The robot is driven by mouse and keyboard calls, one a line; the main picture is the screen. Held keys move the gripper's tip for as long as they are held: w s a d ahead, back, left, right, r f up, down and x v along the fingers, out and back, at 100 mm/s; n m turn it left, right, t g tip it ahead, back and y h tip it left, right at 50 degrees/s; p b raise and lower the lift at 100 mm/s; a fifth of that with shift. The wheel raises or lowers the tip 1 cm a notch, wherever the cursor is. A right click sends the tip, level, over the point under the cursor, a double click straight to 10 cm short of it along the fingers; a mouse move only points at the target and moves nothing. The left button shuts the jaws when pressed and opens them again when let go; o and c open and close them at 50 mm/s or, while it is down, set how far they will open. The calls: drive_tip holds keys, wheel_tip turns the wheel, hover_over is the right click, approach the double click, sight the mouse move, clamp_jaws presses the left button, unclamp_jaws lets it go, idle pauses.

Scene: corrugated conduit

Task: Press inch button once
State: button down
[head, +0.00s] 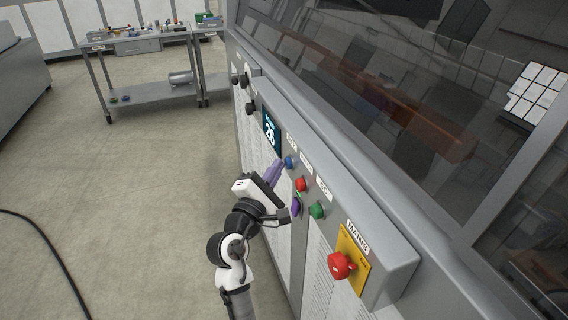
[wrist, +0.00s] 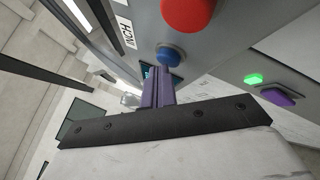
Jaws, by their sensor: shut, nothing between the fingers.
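The inch button is the blue round button (head: 289,161) on the grey control panel, and it also shows in the wrist view (wrist: 170,54) beside the label reading INCH (wrist: 127,35). My gripper (head: 280,164) is shut and empty, its purple fingers pressed together. In the wrist view the fingertips (wrist: 158,71) are right at the blue button, overlapping its near edge. I cannot tell whether they touch it or whether it is pushed in.
A red button (head: 301,184) sits close beside the blue one, then a green button (head: 317,210). A red mains switch (head: 340,265) on a yellow plate is nearer. A display (head: 270,132) reads 25. A workbench (head: 140,45) stands at the back; the floor to the left is open.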

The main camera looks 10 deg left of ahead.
drive_tip(key=shift+s+a, duration=0.45)
drive_tip(key=shift+a, duration=0.2)
drive_tip(key=s+a, duration=0.1)
drive_tip(key=a, duration=0.1)
drive_tip(key=s+a, duration=0.2)
drive_tip(key=shift+b, duration=0.35)
drive_tip(key=shift+w, duration=0.1)
idle(0.6)
